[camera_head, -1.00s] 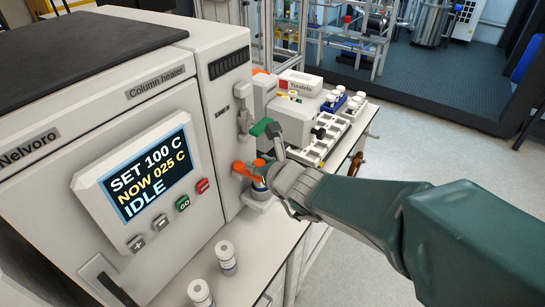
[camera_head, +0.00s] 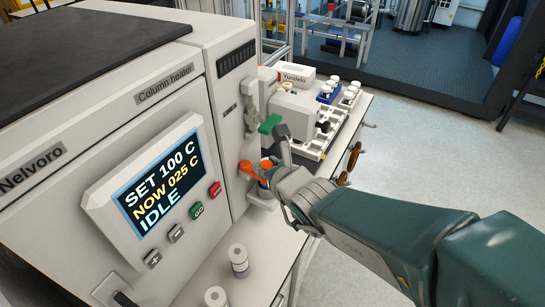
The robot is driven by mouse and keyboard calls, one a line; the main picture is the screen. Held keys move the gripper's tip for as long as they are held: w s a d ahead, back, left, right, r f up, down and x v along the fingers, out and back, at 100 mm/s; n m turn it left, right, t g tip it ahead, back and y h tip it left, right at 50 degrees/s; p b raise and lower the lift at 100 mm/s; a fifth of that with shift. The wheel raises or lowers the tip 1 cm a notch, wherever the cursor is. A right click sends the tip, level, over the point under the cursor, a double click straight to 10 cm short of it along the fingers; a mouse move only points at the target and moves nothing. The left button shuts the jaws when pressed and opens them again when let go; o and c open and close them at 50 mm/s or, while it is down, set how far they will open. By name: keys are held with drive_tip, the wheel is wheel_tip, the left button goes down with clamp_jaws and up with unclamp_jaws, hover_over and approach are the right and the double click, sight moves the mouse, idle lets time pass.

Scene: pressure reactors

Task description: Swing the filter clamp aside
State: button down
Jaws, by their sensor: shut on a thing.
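The filter clamp, an orange piece (camera_head: 252,170), sits low on the right side of the white column heater (camera_head: 150,110), above a small pale cup-like fitting (camera_head: 262,198). My gripper (camera_head: 275,160) reaches in from the right and is shut on the orange clamp. One grey finger rises beside the clamp, its tip close to a green lever (camera_head: 269,124) on a pale fitting above. The gripper hides the clamp's right side and the exact contact. The heater's screen reads SET 100 C, NOW 025 C, IDLE.
White-capped vials (camera_head: 239,260) stand on the bench in front of the heater. A Yundelo unit (camera_head: 296,100) and racks of vials (camera_head: 350,96) stand behind the gripper. Open floor (camera_head: 440,150) lies to the right of the bench.

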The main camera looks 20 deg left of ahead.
drive_tip(key=shift+c, duration=1.7)
unclamp_jaws()
drive_tip(key=shift+a, duration=0.15)
drive_tip(key=v, duration=1.2)
drive_tip(key=shift+f, duration=0.1)
